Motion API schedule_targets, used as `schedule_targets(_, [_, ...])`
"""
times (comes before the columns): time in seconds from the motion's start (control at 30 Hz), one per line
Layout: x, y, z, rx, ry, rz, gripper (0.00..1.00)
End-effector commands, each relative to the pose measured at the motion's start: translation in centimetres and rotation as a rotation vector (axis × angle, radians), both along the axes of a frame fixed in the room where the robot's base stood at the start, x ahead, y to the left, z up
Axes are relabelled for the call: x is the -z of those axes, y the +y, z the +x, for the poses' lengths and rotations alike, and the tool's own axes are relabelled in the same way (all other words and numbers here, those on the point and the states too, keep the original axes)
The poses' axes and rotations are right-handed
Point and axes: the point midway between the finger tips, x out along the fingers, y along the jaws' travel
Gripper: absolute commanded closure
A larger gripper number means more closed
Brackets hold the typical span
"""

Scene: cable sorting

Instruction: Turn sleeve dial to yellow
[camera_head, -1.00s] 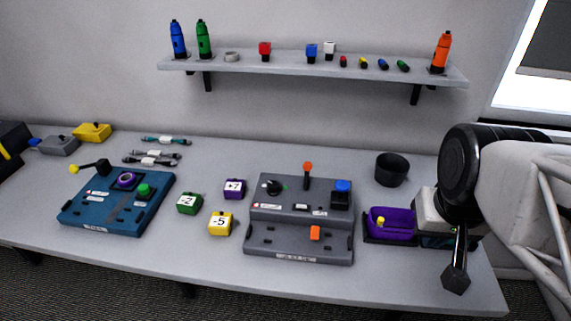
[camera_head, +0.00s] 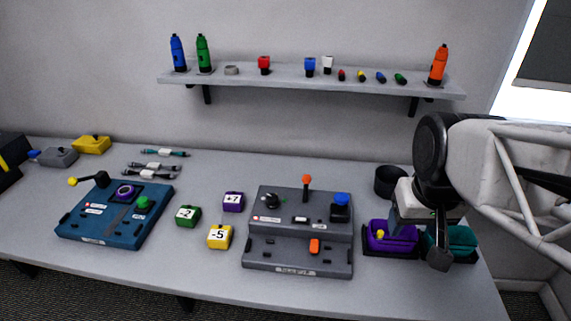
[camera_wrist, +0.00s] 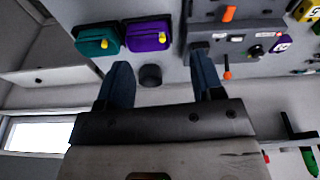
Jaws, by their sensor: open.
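A black dial (camera_head: 271,201) with a small green mark sits at the upper left of the grey console (camera_head: 262,245). The same dial shows upside down at the right in the wrist view (camera_wrist: 256,50). I cannot read which colour it points at. A purple ring-shaped dial (camera_head: 125,191) is on the blue panel (camera_head: 92,227) at the left. My gripper (camera_head: 421,240) is over the bins right of the console, well away from both dials.
A purple bin (camera_head: 377,245) and a teal bin (camera_head: 463,240) lie below my gripper. A black cup (camera_head: 388,180) stands behind. An orange-tipped lever (camera_head: 307,183) and a blue knob (camera_head: 341,201) rise from the console. Number cubes (camera_head: 219,237) lie left of it.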

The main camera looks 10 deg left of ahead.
Motion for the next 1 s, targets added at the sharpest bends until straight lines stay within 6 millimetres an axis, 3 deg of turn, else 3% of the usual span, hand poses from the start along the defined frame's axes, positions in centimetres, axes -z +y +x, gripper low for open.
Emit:
schedule_targets(0.57, [1.1,7.7,10.0,-0.25,0.073,-0.023,0.39])
schedule_targets(1.0, [4.0,15.6,16.4,-0.439,0.125,-0.044,0.39])
